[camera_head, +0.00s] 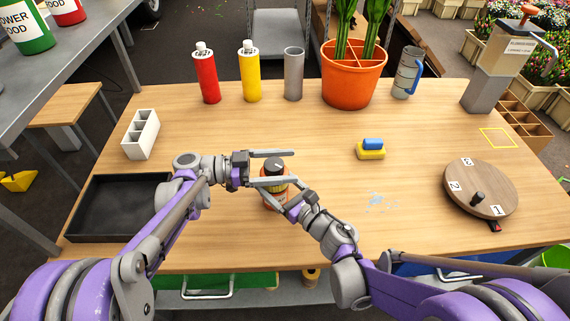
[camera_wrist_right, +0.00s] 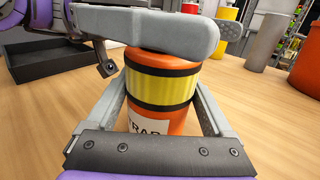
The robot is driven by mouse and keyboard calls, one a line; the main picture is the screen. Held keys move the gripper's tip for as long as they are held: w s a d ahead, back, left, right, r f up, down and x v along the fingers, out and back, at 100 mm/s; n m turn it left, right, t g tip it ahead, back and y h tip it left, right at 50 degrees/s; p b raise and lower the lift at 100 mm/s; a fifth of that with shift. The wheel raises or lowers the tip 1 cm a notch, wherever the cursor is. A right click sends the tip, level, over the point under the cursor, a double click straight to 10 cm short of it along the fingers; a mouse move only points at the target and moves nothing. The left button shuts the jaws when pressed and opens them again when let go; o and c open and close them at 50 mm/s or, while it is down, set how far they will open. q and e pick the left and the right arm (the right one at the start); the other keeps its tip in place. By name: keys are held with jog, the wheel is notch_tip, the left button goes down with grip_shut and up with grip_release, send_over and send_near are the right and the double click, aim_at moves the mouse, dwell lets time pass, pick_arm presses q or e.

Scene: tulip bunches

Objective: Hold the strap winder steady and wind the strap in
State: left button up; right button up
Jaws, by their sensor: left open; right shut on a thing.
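The strap winder (camera_head: 275,194) is an orange cylinder with a dark knob (camera_head: 273,164) on top, upright on the table's front middle. In the right wrist view the strap winder (camera_wrist_right: 158,85) shows a yellow band between black rings and a partly hidden label. My right gripper (camera_head: 277,188) is shut on its body, one finger on each side. My left gripper (camera_head: 287,167) is open at the top, its fingers spread on either side of the knob. One left finger crosses the winder's top in the right wrist view. Whether the left fingers touch the knob cannot be told.
A black tray (camera_head: 75,236) lies left and a white divided holder (camera_head: 141,135) behind it. A sponge pair (camera_head: 371,149) and a numbered wooden disc (camera_head: 481,188) are right. Bottles, a grey cup (camera_head: 293,74), an orange pot (camera_head: 352,83) and a mug stand along the back.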

pick_arm(q)
jog(key=shift+d, duration=0.2)
jog(key=c, duration=1.4)
jog(key=m+g, duration=0.1)
jog(key=g, duration=0.1)
jog(key=m+g, duration=0.1)
jog(key=g, duration=0.1)
jog(key=shift+s+m, duration=0.2)
jog(key=shift+m, duration=0.2)
jog(key=shift+s+a+m+g+y, duration=0.1)
jog(key=shift+s+m+g+y, duration=0.1)
jog(key=shift+m+g+y, duration=0.45)
jog(key=shift+s+a+m+g+y, duration=0.15)
jog(key=shift+m+g, duration=0.2)
jog(key=shift+g, duration=0.7)
jog(key=shift+d, duration=0.1)
jog(key=o, duration=1.4)
